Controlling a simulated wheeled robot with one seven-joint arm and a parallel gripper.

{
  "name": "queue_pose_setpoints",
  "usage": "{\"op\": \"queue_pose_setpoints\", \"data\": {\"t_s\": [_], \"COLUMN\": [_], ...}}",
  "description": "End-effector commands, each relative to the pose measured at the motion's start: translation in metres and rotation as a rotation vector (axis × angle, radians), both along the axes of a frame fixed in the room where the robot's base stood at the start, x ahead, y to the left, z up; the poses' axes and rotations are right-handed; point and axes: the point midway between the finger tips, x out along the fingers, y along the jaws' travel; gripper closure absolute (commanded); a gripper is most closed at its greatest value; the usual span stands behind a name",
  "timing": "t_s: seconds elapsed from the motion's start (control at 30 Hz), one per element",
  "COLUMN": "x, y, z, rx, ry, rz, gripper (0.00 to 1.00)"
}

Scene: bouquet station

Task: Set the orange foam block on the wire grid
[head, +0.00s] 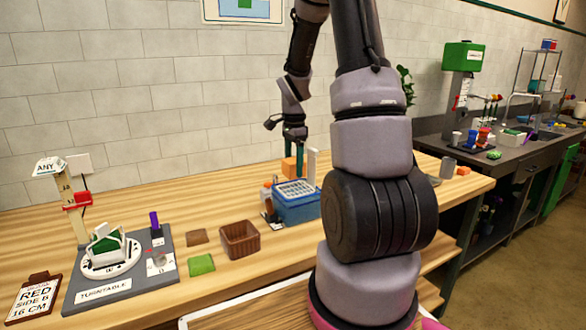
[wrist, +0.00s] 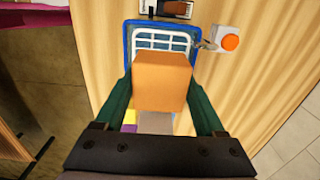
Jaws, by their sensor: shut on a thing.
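The orange foam block (wrist: 161,80) is held between the two green fingers of my gripper (wrist: 160,92) in the wrist view. In the head view my gripper (head: 295,138) is above the blue bin (head: 298,212), and the orange block (head: 289,167) shows below it, above the bin's top. The white wire grid (wrist: 150,40) lies inside the blue rim, and the block covers part of it in the wrist view. The grid (head: 296,188) also shows on the bin in the head view. Whether the block touches the grid is hard to tell.
A white box with an orange button (wrist: 229,42) stands beside the bin. A brown basket (head: 239,240), a green square (head: 201,265) and a turntable (head: 110,260) are to the left. A white post (head: 311,165) stands behind the bin.

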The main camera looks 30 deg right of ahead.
Motion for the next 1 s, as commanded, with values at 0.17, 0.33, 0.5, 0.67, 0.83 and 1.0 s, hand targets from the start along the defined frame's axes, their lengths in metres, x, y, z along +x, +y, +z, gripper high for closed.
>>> {"op": "queue_pose_setpoints", "data": {"t_s": [0.17, 0.33, 0.5, 0.67, 0.83, 1.0], "x": [0.0, 0.0, 0.0, 0.0, 0.0, 0.0], "y": [0.0, 0.0, 0.0, 0.0, 0.0, 0.0], "z": [-0.007, -0.02, -0.031, -0.037, -0.039, -0.039], "rx": [0.001, 0.001, 0.0, 0.0, 0.0, 0.0], "ry": [0.001, 0.002, 0.001, 0.001, 0.0, 0.0], "rz": [-0.001, -0.001, -0.002, -0.001, 0.0, -0.001], "gripper": [0.88, 0.88, 0.88, 0.88, 0.88, 0.88]}}
